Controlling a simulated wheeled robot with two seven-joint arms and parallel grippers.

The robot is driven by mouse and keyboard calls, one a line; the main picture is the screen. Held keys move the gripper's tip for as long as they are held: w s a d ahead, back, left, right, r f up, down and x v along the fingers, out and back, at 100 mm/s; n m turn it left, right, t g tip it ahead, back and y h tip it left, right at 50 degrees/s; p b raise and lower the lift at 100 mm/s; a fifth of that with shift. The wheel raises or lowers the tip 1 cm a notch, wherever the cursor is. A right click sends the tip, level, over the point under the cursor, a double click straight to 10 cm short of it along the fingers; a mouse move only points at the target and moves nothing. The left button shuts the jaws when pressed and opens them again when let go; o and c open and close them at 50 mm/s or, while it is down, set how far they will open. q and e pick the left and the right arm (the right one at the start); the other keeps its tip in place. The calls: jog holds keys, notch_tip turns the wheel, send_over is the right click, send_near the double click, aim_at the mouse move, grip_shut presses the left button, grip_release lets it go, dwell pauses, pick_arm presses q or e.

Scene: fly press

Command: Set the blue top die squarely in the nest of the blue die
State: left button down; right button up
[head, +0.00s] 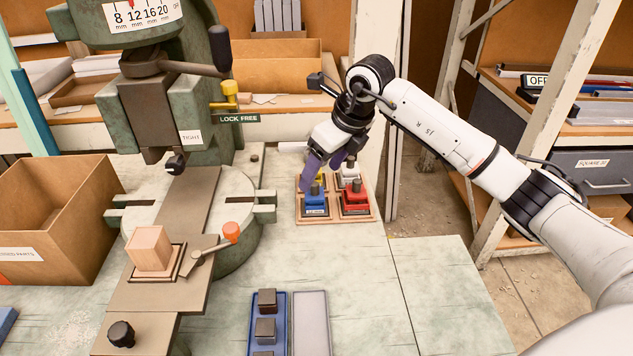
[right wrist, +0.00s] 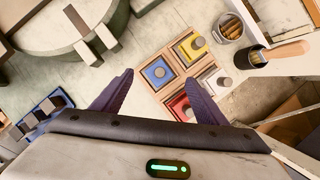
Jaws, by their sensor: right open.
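The blue top die (head: 315,204), a blue block with a grey stem, sits in the front left nest of a wooden rack (head: 346,219). In the right wrist view the blue die (right wrist: 155,74) lies beyond my fingertips, with wooden nest edges around it. It looks roughly in line with them; I cannot tell if it is fully seated. My right gripper (head: 322,170) has purple fingers and hangs just above and behind the blue die. In the right wrist view its fingers (right wrist: 113,90) are spread apart with nothing between them. My left gripper does not show.
The rack also holds red (head: 356,201), white (head: 350,172) and yellow (right wrist: 192,46) dies. The green press (head: 185,90) stands left, with a wooden block (head: 148,248) on its slide. A blue tray (head: 254,325) lies in front.

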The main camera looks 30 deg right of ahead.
jog(key=v, duration=0.5)
jog(key=shift+s+r, duration=0.1)
jog(key=shift+r, duration=0.3)
